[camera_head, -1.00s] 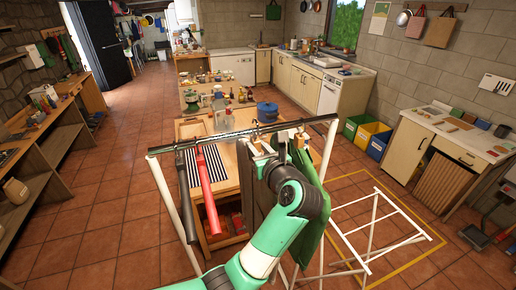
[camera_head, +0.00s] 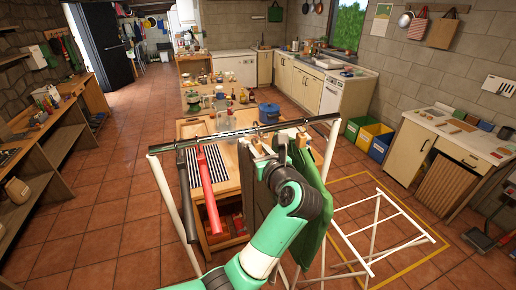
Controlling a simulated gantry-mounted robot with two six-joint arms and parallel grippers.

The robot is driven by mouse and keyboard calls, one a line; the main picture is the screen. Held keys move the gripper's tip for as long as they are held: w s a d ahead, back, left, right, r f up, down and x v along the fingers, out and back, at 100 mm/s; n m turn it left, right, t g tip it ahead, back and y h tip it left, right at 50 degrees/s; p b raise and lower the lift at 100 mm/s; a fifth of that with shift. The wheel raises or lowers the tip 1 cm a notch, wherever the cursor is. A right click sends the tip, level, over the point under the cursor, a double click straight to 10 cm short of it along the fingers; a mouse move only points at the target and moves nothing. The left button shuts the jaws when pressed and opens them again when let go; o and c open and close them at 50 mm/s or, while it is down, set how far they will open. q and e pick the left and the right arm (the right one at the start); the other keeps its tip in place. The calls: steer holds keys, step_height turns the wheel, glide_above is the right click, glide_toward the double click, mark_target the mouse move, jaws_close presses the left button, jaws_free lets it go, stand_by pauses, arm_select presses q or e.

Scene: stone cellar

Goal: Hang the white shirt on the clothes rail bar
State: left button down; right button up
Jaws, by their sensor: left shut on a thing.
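The clothes rail bar (camera_head: 225,135) runs across the middle on white posts. A black garment (camera_head: 186,195) and a red garment (camera_head: 207,180) hang edge-on at its left part. A dark grey garment (camera_head: 254,205) and a green garment (camera_head: 316,215) hang at its right part. My left gripper (camera_head: 268,148) is close to the bar, between the grey and green garments. It is shut on what looks like a hanger top, mostly hidden by my arm. I cannot make out the white shirt. My right gripper is not in view.
A wooden table with a striped cloth (camera_head: 217,166) and a blue pot (camera_head: 268,112) stands behind the rail. A white drying rack (camera_head: 385,232) stands inside a yellow floor outline at right. Coloured bins (camera_head: 366,137) stand beyond it. The left floor is clear.

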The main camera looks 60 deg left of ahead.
arm_select(q)
steer(key=shift+f, duration=0.1)
stand_by(0.4)
steer(key=shift+f+b, duration=0.35)
steer(key=shift+f, duration=0.1)
steer(key=shift+a, duration=0.1)
steer(key=c, duration=0.6)
jaws_free()
steer(key=d, duration=0.3)
steer(key=d+r+b, duration=0.1)
steer(key=d, duration=0.3)
steer(key=s+d, duration=0.1)
steer(key=d, duration=0.3)
steer(key=shift+s+d+r, duration=0.1)
steer(key=shift+d+r, duration=0.15)
steer(key=shift+r, duration=0.15)
